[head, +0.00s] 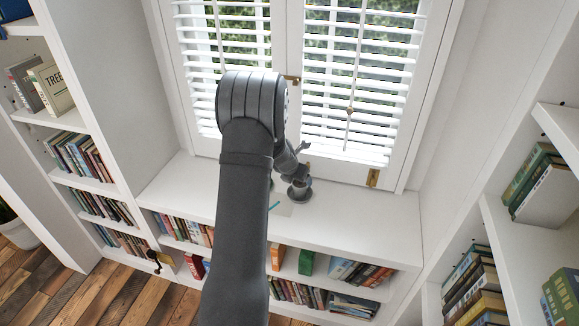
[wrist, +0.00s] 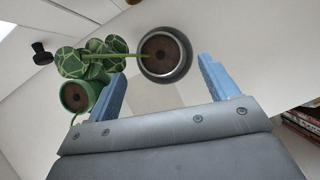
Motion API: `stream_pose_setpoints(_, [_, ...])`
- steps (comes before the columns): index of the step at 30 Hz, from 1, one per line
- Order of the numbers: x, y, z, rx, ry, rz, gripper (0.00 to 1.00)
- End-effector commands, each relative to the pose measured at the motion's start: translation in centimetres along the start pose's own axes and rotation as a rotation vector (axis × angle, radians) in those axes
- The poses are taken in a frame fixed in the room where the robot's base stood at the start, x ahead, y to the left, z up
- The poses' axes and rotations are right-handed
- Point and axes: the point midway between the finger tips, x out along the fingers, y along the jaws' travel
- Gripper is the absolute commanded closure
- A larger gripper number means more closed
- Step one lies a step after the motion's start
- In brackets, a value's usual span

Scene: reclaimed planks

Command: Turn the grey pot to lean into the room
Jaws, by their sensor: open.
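The grey pot (wrist: 184,66) with dark soil stands between and just beyond the fingertips of my gripper (wrist: 160,68) in the wrist view. The gripper is open, with one blue finger to each side, and nothing is clamped. A green stem (wrist: 118,55) runs left from the pot to round, pale-veined leaves (wrist: 72,62). The plant leans to the left in this view.
A smaller green pot (wrist: 92,88) with soil stands left of the gripper, under the leaves. A pale square patch (wrist: 150,97) lies on the ledge. Shuttered windows (head: 358,90) stand behind, book shelves (head: 110,165) to the sides. The ledge is clear at right.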

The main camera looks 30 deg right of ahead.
Motion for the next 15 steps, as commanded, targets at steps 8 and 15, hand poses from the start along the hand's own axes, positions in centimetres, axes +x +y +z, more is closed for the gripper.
stream_pose_setpoints(8, [-5.4, 0.0, 0.1, 0.001, -0.003, 0.001, 0.21])
stream_pose_setpoints(15, [-9.2, 0.0, 0.1, 0.000, -0.002, 0.001, 0.21])
